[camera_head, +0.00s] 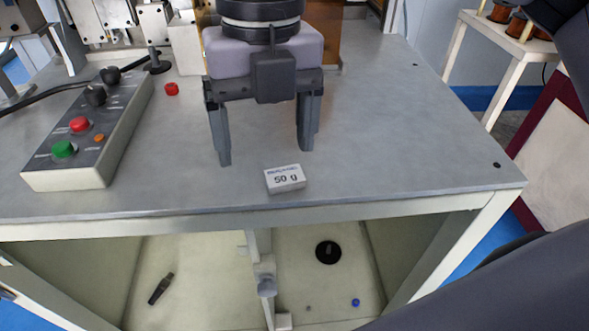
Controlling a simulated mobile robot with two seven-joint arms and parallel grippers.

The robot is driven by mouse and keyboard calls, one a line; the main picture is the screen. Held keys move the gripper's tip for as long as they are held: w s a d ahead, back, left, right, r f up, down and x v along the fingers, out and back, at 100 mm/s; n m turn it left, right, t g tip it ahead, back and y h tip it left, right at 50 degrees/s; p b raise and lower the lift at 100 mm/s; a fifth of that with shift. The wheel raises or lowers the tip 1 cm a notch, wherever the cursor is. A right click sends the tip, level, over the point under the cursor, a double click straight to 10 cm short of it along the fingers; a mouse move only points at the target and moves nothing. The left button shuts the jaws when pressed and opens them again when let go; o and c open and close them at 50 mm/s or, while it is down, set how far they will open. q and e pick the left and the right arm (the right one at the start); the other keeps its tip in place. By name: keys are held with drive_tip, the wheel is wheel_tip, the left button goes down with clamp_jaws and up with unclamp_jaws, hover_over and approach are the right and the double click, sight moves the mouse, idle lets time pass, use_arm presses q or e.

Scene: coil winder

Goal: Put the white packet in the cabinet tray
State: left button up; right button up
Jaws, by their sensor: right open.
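The white packet (285,179), marked "50 g", lies flat on the grey table top near its front edge. My right gripper (265,157) points down over the table, open, with its two fingers wide apart and nothing between them. The packet lies just in front of the fingers, nearer the right finger in the picture, and looks apart from both. Below the table top is an open cabinet with a pale tray floor (205,275). My left gripper is not in view.
A control box (95,130) with knobs and red and green buttons stands at the left. The cabinet holds a dark tool (160,288), a black disc (328,252) and a blue piece (355,302). The table's right side is clear.

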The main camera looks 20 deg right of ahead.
sight(285, 175)
drive_tip(key=shift+w+d+r, duration=0.2)
drive_tip(key=shift+w+d, duration=0.15)
drive_tip(key=shift+d, duration=0.2)
drive_tip(key=shift+d+f+t+h, duration=0.1)
drive_tip(key=shift+d+t+h, duration=0.1)
drive_tip(key=shift+t+h, duration=0.1)
drive_tip(key=f, duration=0.6)
drive_tip(key=shift+d+f, duration=0.35)
drive_tip(key=c, duration=1.2)
drive_tip(key=shift+c, duration=0.2)
drive_tip(key=shift+r, duration=0.15)
